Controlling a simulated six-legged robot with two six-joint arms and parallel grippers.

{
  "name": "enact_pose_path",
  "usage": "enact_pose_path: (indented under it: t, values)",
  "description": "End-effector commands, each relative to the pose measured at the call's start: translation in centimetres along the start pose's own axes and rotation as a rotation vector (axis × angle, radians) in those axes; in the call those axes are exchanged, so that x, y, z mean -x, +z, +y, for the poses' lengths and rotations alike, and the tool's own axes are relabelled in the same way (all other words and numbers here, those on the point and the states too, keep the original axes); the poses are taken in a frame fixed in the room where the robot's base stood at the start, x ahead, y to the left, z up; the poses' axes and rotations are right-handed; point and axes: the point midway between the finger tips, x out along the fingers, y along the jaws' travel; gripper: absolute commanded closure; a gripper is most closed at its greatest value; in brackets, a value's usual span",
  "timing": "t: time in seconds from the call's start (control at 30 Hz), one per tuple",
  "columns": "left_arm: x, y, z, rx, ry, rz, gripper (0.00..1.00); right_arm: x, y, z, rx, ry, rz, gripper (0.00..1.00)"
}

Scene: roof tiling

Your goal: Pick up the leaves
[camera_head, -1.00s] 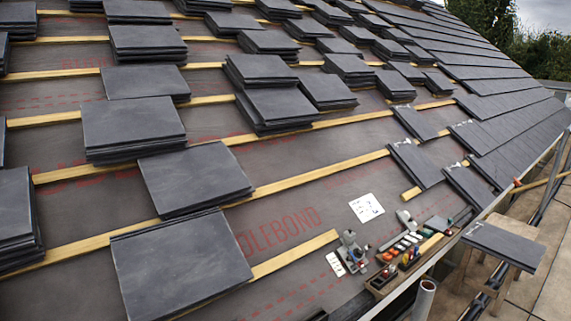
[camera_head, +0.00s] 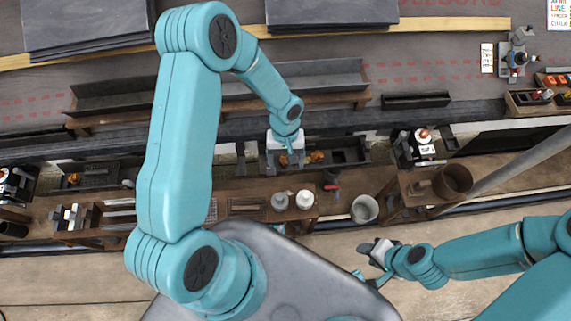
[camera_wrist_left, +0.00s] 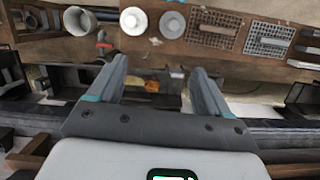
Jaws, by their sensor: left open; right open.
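Small orange-brown leaves (camera_head: 316,156) lie in a dark open box or gutter section below the roof edge in the head view; another orange-brown bit (camera_head: 283,160) shows beside my left gripper (camera_head: 291,163). The left gripper points down over that box, open. In the left wrist view, an orange-brown leaf (camera_wrist_left: 151,86) shows between the spread fingers of the left gripper (camera_wrist_left: 158,72), apart from both. My right gripper (camera_head: 368,258) is open and empty over the paved floor, right of my base. A further orange spot (camera_head: 74,179) lies in a dark tray at left; I cannot tell if it is a leaf.
A wooden bench (camera_head: 245,190) runs below the eaves with a grey bucket (camera_head: 364,209), white-topped pots (camera_head: 305,199) and a brown pot (camera_head: 453,181). A long grey gutter piece (camera_head: 320,76) and slates (camera_head: 88,27) lie on the roof. The paved floor (camera_head: 60,285) at lower left is clear.

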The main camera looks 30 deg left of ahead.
Motion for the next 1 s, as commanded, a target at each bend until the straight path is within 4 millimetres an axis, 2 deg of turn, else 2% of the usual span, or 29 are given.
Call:
enact_pose_path:
  t: [0.03,0.1,0.2,0.23,0.3,0.47,0.57,0.8,1.0]
  values:
    - [-1.9,-3.5,-0.3,0.019,-0.021,0.056,0.21,-3.5,-0.1,1.3,0.0,0.0,0.0,0.57]
    - [-1.9,-7.1,-0.7,0.032,-0.043,0.127,0.21,-5.8,-0.1,2.1,0.0,0.0,0.0,0.57]
    - [-1.9,-10.7,-0.6,0.032,-0.03,0.209,0.21,-8.3,-0.2,3.0,0.0,0.0,0.0,0.57]
    - [-2.0,-11.2,-0.5,0.035,-0.024,0.222,0.21,-8.8,-0.2,3.2,0.0,0.0,0.0,0.57]
    - [-2.4,-11.5,-0.5,0.038,-0.019,0.23,0.21,-9.6,-0.2,3.5,0.0,0.0,0.0,0.57]
    - [-3.4,-11.7,-0.6,0.039,-0.018,0.229,0.21,-10.1,-0.2,3.7,0.0,0.0,0.0,0.57]
    - [-5.1,-12.1,-0.6,0.04,-0.018,0.226,0.21,-10.4,-0.2,3.8,0.0,0.0,0.001,0.57]
    - [-10.7,-13.3,-0.7,0.039,-0.018,0.226,0.21,-11.6,-0.2,4.2,0.0,0.0,0.001,0.57]
    - [-13.1,-13.9,-0.7,0.039,-0.016,0.228,0.21,-12.1,-0.3,4.3,0.0,0.0,0.0,0.57]
